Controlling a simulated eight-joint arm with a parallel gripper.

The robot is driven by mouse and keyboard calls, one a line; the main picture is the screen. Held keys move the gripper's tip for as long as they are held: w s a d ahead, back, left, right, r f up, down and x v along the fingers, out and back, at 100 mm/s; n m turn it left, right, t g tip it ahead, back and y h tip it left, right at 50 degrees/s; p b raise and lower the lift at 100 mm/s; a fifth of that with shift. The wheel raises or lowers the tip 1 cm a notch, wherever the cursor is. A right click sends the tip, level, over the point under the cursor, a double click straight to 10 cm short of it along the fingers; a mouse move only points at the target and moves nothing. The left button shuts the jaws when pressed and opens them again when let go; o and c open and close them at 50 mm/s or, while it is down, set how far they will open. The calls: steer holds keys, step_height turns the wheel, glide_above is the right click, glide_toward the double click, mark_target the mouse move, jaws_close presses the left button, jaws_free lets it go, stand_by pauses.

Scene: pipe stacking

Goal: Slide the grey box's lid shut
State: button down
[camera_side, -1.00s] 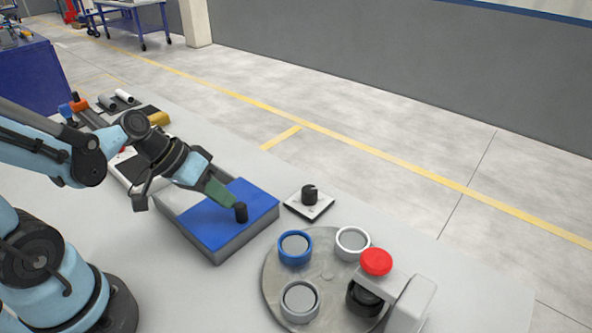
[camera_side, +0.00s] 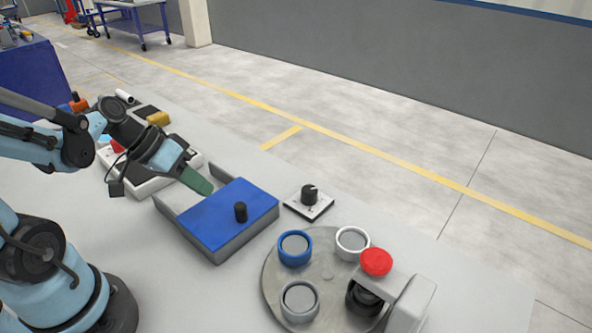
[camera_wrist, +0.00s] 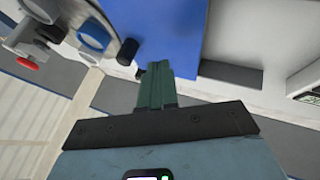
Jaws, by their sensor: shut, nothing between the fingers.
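The grey box (camera_side: 226,250) stands on the table with its blue lid (camera_side: 222,212) covering most of the top. The box's left end is uncovered, and a strip of its inside shows there. A black knob (camera_side: 240,211) stands up from the lid near its right end. My gripper (camera_side: 208,189) is shut and empty, with its green fingers above the box near the lid's left edge, apart from the knob. In the wrist view the gripper (camera_wrist: 157,70) points towards the blue lid (camera_wrist: 165,25), and the knob (camera_wrist: 127,52) is left of the fingertips. Whether the fingertips touch the lid cannot be told.
A round plate (camera_side: 325,291) with several rings is in front of the box. A red button (camera_side: 376,262) stands beside it. A dial on a small plate (camera_side: 309,199) is right of the box. A white device (camera_side: 145,183) lies behind the box.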

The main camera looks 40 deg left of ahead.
steer(key=v, duration=0.8)
steer(key=m+t+y, duration=0.1)
steer(key=y, duration=0.4)
glide_above(222, 213)
steer(key=shift+f, duration=0.5)
stand_by(0.5)
